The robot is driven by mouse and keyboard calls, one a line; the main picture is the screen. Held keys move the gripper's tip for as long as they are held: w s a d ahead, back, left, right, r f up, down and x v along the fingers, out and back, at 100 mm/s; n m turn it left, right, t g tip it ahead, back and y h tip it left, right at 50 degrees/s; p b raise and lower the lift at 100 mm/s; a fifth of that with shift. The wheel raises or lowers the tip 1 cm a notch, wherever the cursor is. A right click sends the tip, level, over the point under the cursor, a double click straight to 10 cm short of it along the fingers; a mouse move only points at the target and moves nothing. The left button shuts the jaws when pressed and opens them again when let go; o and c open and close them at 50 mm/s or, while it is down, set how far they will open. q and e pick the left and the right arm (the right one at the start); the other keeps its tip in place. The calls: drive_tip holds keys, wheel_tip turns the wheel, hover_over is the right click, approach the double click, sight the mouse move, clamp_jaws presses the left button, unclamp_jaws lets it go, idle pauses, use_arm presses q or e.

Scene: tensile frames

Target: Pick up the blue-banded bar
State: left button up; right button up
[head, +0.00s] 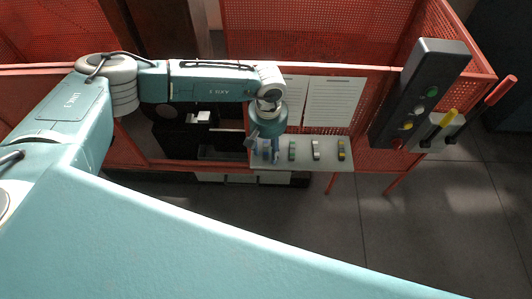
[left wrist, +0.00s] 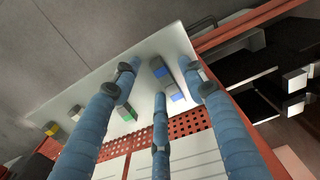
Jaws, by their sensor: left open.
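The blue-banded bar (left wrist: 168,84) is grey with blue bands and rests on a pale shelf (left wrist: 92,92). In the left wrist view it shows between my open fingers, closer to the right one. My left gripper (left wrist: 158,76) has its fingers spread around the bar, with nothing held; I cannot tell whether any finger touches it. In the head view my left gripper (head: 265,146) points down over the left end of the shelf (head: 303,164) and partly hides the bar. My right gripper is not in view.
Beside it on the shelf stand a green-banded bar (head: 292,151), a white-banded bar (head: 316,150) and a yellow-banded bar (head: 341,150). Red mesh panels (head: 385,95) and paper sheets (head: 334,100) are behind. A dark control box (head: 420,92) is at right.

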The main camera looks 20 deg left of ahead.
use_arm(q)
clamp_jaws()
idle(0.4)
